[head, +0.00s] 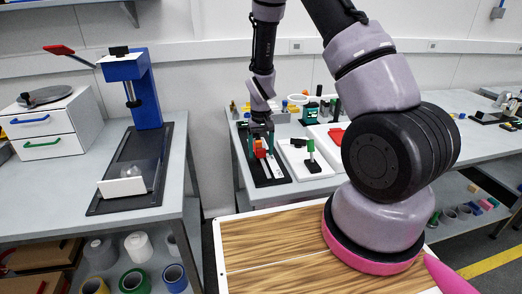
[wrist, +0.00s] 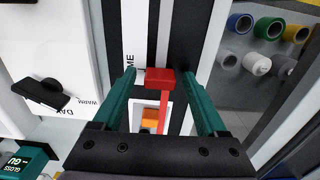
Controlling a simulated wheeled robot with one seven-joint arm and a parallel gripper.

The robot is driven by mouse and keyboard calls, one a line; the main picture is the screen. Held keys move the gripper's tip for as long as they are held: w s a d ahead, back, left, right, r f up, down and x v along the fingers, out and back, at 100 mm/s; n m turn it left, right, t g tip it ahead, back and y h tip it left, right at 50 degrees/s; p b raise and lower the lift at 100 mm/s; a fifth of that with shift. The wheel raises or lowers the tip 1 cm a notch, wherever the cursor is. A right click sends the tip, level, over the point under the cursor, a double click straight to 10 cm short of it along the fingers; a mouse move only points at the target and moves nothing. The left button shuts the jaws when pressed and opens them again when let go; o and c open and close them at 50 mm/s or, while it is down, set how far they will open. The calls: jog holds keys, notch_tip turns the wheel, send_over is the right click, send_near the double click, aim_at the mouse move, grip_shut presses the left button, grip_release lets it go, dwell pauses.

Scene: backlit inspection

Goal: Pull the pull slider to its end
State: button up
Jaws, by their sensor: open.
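The pull slider's red block (wrist: 160,78) sits between my gripper's two teal fingers (wrist: 160,88) in the wrist view, with a gap visible on each side. A red stem runs from the block toward my gripper, over a white and black striped base. An orange piece (wrist: 149,114) lies below the block in the picture. In the head view my gripper (head: 257,143) points down over the black slider base (head: 275,181) on the back table, and its red part (head: 260,153) shows between the fingers. My gripper is open; contact with the block cannot be told.
A white panel (head: 300,147) with a black knob (head: 298,142) stands just right of the slider. More small devices are behind it. A blue press (head: 145,95) stands on the left table. Rolls (wrist: 265,63) lie on a lower shelf.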

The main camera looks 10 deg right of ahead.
jog(key=shift+c, duration=0.3)
grip_shut()
dwell(1.1)
